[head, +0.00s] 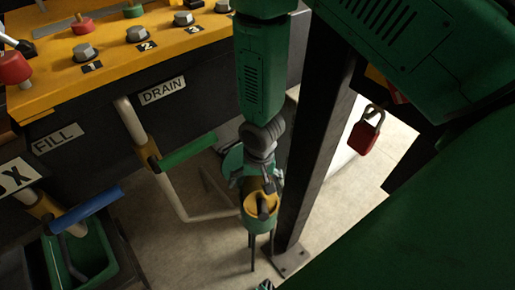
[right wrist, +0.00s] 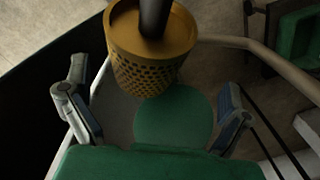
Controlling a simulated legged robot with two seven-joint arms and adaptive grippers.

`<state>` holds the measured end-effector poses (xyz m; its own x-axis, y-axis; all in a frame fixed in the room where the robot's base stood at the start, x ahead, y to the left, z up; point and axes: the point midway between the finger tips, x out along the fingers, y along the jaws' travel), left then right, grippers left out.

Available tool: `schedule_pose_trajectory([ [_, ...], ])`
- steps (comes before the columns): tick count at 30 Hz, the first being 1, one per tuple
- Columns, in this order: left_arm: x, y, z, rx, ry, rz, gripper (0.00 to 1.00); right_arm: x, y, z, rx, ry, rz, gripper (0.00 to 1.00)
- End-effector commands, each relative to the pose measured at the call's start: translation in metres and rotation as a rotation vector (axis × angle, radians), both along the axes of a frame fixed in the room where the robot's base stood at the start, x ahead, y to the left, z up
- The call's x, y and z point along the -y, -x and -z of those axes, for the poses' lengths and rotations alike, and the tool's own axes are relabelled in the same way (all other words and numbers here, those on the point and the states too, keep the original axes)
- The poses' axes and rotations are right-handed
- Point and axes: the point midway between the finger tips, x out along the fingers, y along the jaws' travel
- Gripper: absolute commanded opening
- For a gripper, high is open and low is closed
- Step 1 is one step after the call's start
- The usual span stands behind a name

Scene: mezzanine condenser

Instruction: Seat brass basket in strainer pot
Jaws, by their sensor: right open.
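The brass basket (head: 258,207), with a perforated wall and a dark upright stem in its top, shows just below my right gripper (head: 257,181) in the head view. In the right wrist view the basket (right wrist: 150,65) is at the top centre, beyond the fingers. My right gripper (right wrist: 155,110) is open, its two grey fingers spread wide, with nothing between their tips. A green round surface (right wrist: 175,118) lies below the basket in that view; I cannot tell whether it is the strainer pot. What supports the basket is unclear.
A dark post (head: 318,130) stands close right of the gripper. A red padlock (head: 367,131) hangs beyond it. Left are a green valve handle (head: 188,151), a blue handle (head: 87,209), pale pipes and a yellow-topped panel (head: 110,50). A green bin (head: 92,250) is lower left.

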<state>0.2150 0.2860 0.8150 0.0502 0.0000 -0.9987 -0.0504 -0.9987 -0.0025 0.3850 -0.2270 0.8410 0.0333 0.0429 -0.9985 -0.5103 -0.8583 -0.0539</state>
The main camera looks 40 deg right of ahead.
Motion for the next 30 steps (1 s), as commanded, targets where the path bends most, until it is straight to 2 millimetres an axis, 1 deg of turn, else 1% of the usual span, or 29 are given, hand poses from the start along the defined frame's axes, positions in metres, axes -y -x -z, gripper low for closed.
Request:
schedule_pose_trajectory([
  [1,0.0,0.0,0.0,0.001,0.0,0.0,1.0,0.003,0.0,0.01,-0.002,-0.003,0.003,1.0],
  [3,0.0,-0.001,0.0,0.001,0.0,0.0,1.0,0.007,-0.001,0.018,0.0,-0.008,0.004,1.0],
  [8,0.0,-0.001,-0.001,0.002,0.0,0.0,1.0,0.013,0.0,0.028,0.0,-0.015,0.006,1.0],
  [10,0.0,-0.001,-0.003,0.002,0.001,0.001,1.0,0.014,0.0,0.036,0.0,-0.015,0.005,1.0],
  [15,0.001,-0.001,-0.006,0.002,0.001,0.002,1.0,0.009,-0.001,0.061,0.0,-0.01,0.003,1.0],
  [18,0.001,-0.001,-0.007,0.002,0.001,0.001,1.0,0.006,-0.002,0.071,0.0,-0.006,0.004,1.0],
  [22,0.0,-0.001,-0.006,0.002,0.0,0.001,1.0,0.003,-0.002,0.075,0.0,-0.002,0.002,1.0],
  [26,0.0,-0.001,-0.006,0.002,0.0,0.0,1.0,0.005,-0.002,0.075,0.002,-0.005,0.003,1.0],
  [27,0.0,-0.001,-0.006,0.002,0.0,0.0,1.0,0.007,-0.002,0.075,0.002,-0.007,0.003,0.96],
  [29,0.0,-0.001,-0.006,0.002,0.0,0.0,1.0,0.008,-0.002,0.075,0.002,-0.009,0.004,0.75],
  [30,0.0,-0.001,-0.006,0.002,0.0,0.0,1.0,0.009,-0.002,0.076,0.003,-0.011,0.004,0.61],
])
